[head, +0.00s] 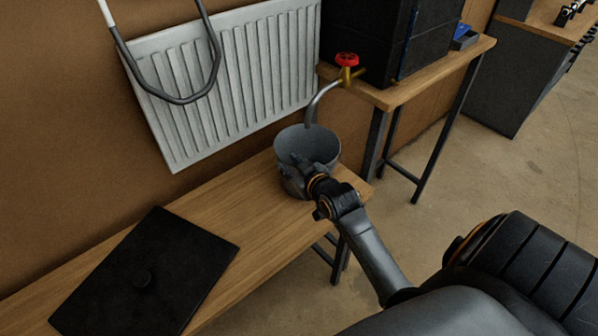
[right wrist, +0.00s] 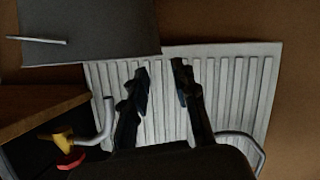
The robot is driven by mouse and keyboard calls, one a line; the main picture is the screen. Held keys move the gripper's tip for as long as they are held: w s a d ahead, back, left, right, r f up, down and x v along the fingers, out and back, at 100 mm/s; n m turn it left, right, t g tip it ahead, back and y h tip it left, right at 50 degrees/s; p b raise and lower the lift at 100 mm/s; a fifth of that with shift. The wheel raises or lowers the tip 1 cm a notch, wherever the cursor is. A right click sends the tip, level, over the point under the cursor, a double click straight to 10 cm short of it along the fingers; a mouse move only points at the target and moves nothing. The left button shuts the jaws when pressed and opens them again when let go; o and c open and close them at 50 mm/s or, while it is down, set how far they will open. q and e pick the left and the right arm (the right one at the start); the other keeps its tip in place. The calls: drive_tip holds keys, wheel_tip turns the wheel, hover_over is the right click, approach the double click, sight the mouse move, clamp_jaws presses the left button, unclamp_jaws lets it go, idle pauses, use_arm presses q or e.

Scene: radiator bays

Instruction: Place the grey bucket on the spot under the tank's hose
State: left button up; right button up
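The grey bucket (head: 322,148) stands upright near the right end of the wooden bench, its open top facing up. The hose (head: 323,97) bends down from the black tank's red-handled tap (head: 346,61), and its end shows over the bucket's opening. Any spot under the bucket is hidden. My right gripper (head: 295,178) is at the bucket's near side; its fingertips are hard to see there. In the right wrist view the fingers (right wrist: 161,72) are apart with nothing seen between them. My left gripper is not in view.
The black tank (head: 370,35) stands on a higher wooden table (head: 440,75). Floor at right is clear.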

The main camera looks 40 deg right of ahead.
drive_tip(key=shift+v, duration=2.6)
